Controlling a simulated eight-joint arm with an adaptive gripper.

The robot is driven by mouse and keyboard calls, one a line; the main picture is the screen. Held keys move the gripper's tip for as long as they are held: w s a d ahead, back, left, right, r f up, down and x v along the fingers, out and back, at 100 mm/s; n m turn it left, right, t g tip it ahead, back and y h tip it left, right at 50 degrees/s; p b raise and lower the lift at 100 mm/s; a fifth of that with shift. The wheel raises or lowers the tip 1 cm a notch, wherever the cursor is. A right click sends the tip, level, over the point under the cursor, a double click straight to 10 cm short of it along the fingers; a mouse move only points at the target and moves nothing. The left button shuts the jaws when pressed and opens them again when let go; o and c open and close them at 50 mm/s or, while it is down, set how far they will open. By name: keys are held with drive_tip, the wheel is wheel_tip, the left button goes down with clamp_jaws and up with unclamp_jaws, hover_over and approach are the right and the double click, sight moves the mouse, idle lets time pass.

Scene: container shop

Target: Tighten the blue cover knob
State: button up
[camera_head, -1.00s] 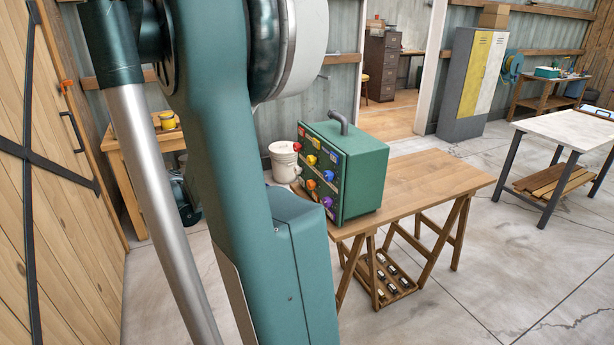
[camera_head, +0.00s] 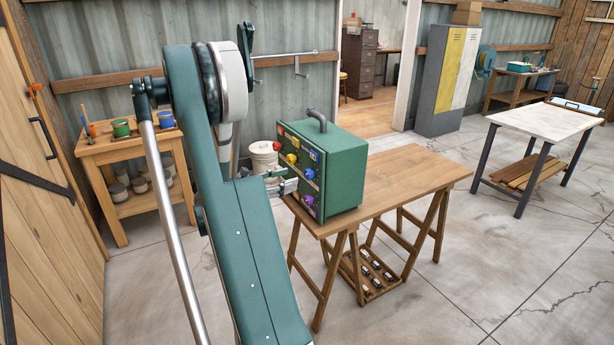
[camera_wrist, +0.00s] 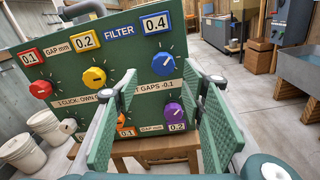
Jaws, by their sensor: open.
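The blue knob (camera_wrist: 164,64) is round with a white pointer mark, under the blue 0.4 label (camera_wrist: 155,23) on the green box (camera_head: 345,170). It also shows small in the head view (camera_head: 309,174). My gripper (camera_wrist: 161,84) is open, its two green pads spread wide and pointing at the panel. In the wrist view the knob appears between the fingertips, a little above their middle. I see no contact, and cannot tell the remaining distance. In the head view my gripper (camera_head: 280,184) is beside the panel, partly covering its lower knobs.
The panel also has a red knob (camera_wrist: 40,89), a yellow knob (camera_wrist: 94,77), a purple knob (camera_wrist: 173,113) and a partly hidden orange knob (camera_wrist: 121,119). The box stands on a wooden trestle table (camera_head: 410,180). White buckets (camera_wrist: 50,126) stand left of it.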

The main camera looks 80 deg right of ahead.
sight(306, 175)
drive_tip(key=shift+s+d+f+g, duration=0.25)
drive_tip(key=shift+s+d+g, duration=0.15)
drive_tip(key=shift+s, duration=0.25)
drive_tip(key=shift+b+x, duration=0.75)
drive_tip(key=shift+x, duration=3.15)
drive_tip(key=shift+c, duration=0.5)
drive_tip(key=c, duration=0.8)
